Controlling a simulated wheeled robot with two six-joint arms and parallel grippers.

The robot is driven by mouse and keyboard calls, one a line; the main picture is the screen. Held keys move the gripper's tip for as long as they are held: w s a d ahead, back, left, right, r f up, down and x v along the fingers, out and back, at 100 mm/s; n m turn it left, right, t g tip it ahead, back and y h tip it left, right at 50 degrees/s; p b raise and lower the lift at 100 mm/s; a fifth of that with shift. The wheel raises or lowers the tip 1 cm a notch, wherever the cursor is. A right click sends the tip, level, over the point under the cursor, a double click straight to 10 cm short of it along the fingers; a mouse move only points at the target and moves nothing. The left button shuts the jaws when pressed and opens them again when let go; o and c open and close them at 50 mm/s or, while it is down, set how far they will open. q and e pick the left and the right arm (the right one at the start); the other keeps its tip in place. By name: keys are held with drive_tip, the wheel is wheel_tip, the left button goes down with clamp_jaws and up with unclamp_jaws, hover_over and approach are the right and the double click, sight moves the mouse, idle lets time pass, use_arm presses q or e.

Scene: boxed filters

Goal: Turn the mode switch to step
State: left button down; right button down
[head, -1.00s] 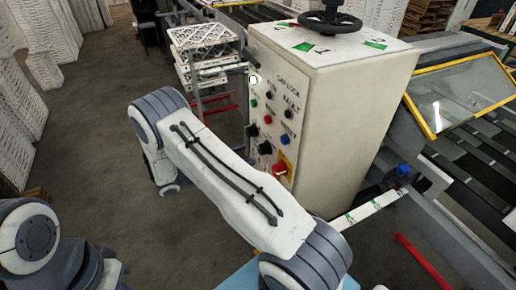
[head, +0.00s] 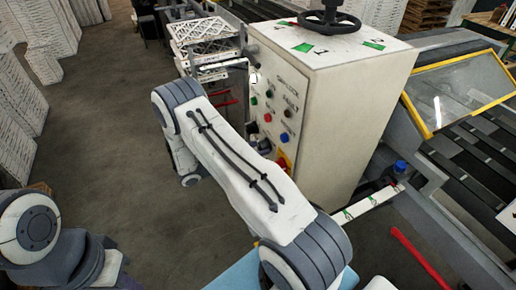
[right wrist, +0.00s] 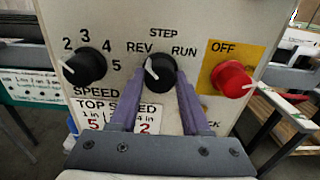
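The mode switch (right wrist: 162,74) is a black knob on the cabinet's panel, in the right wrist view. Its white pointer aims up-left at REV; STEP is printed above it and RUN to its right. My right gripper (right wrist: 159,83) faces the panel with its two purple fingers apart, one on each side of the knob. I cannot tell whether they touch it. In the head view my right arm reaches toward the panel and hides most of this gripper. My left arm shows at the lower left of the head view; its gripper is out of view.
Left of the mode switch is a black speed knob (right wrist: 85,67). Right of it is a red OFF switch (right wrist: 231,79) on a yellow plate. The cream cabinet (head: 345,115) has a black handwheel (head: 329,20) on top. Open floor lies left of my right arm.

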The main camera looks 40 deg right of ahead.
drive_tip(key=shift+w+m+b, duration=0.1)
drive_tip(key=shift+m+b, duration=3.7)
drive_tip(key=shift+m, duration=0.7)
drive_tip(key=shift+c, duration=1.8)
unclamp_jaws()
